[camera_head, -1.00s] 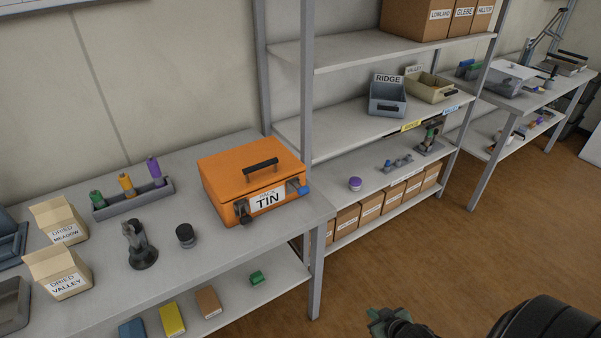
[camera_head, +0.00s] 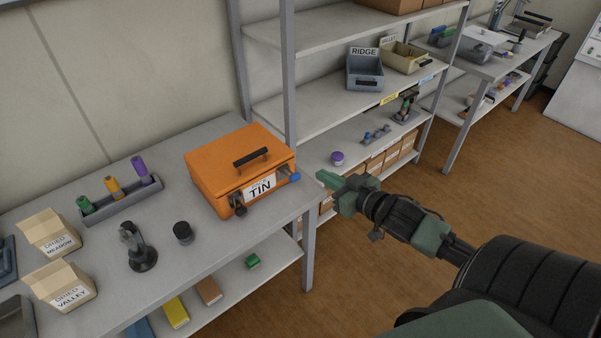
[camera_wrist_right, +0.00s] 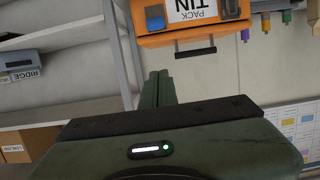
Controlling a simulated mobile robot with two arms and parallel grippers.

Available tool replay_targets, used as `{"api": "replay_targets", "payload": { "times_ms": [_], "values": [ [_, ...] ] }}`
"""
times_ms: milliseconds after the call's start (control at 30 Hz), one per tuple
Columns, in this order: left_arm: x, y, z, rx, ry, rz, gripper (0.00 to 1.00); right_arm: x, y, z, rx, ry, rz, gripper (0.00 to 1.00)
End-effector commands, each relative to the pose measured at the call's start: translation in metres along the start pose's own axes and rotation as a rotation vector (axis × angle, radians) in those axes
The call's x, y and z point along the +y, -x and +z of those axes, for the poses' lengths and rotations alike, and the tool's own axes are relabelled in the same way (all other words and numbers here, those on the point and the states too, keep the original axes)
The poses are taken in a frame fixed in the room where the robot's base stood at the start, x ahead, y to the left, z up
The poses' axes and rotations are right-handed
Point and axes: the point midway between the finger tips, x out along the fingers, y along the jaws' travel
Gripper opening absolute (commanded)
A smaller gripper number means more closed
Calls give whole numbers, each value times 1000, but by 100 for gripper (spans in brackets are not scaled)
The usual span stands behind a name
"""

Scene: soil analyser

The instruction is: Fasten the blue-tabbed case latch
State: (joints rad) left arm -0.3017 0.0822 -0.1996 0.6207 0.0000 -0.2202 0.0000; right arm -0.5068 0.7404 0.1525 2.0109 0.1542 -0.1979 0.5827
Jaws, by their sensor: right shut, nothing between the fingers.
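An orange case (camera_head: 222,160) labelled TIN stands on the bench near its right end, with a dark handle on its lid. Its blue-tabbed latch (camera_head: 293,177) is at the right of the case's front; a dark latch (camera_head: 237,203) is at the left of the front. My right gripper (camera_head: 322,177) is shut and empty, just right of the blue tab and apart from it. In the right wrist view the case (camera_wrist_right: 180,36) appears upside down at the top, with the blue tab (camera_wrist_right: 155,18) beyond the shut fingers (camera_wrist_right: 158,88). My left gripper is not in view.
A rack (camera_head: 120,202) with several coloured tubes, a dark stand (camera_head: 138,250), a black jar (camera_head: 183,232) and paper bags (camera_head: 52,232) share the bench (camera_head: 215,255). Shelving (camera_head: 290,80) stands behind and right of the case. Open floor lies at the right.

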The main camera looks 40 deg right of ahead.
Motion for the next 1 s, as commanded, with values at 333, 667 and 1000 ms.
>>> {"api": "replay_targets", "payload": {
  "times_ms": [333,667,1000],
  "values": [
    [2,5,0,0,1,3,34,0,-28,-3,4,0,1,0],
    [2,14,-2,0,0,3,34,1,-89,-3,3,0,2,0],
    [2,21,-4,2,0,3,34,0,-109,34,-2,-1,1,0]
  ]
}}
